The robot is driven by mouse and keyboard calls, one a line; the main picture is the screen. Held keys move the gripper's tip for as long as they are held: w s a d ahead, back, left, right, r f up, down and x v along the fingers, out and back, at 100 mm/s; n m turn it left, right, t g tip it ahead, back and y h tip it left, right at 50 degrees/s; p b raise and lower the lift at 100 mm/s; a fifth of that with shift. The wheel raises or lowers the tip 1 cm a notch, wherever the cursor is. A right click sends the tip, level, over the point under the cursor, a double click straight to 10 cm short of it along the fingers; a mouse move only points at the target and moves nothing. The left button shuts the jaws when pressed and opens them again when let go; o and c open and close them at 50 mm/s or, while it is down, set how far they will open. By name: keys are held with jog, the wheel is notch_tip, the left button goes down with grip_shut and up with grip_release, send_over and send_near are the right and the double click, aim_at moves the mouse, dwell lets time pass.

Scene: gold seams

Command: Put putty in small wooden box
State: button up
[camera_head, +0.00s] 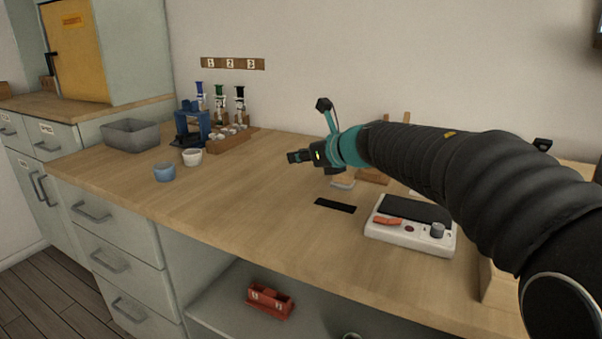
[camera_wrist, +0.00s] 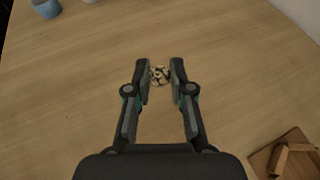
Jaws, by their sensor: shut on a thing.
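My gripper (camera_head: 292,157) is above the middle of the wooden worktop. In the wrist view its two fingers (camera_wrist: 160,74) are closed on a small mottled cream-and-dark lump (camera_wrist: 160,77), which may be the putty. The lump is too small to make out in the head view. No small wooden box is clearly recognisable. A pale wooden block or box (camera_head: 497,287) shows partly at the lower right, behind my arm. A brown wooden piece (camera_head: 372,177) lies behind my wrist, and a wooden piece with a bar (camera_wrist: 285,158) shows at the wrist view's lower right.
A blue cup (camera_head: 165,173), a white cup (camera_head: 192,157), a grey bin (camera_head: 130,135) and a wooden rack (camera_head: 232,140) with bottles stand left. A white scale-like device (camera_head: 410,237) and a black strip (camera_head: 335,206) lie right. The worktop's middle is clear.

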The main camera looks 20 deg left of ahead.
aim_at(300, 181)
jog(key=shift+a+f+b, duration=0.1)
jog(key=shift+f+b, duration=0.55)
jog(key=shift+f, duration=1.4)
jog(key=shift+f, duration=0.15)
jog(key=o, duration=0.8)
jog(key=shift+c, duration=0.2)
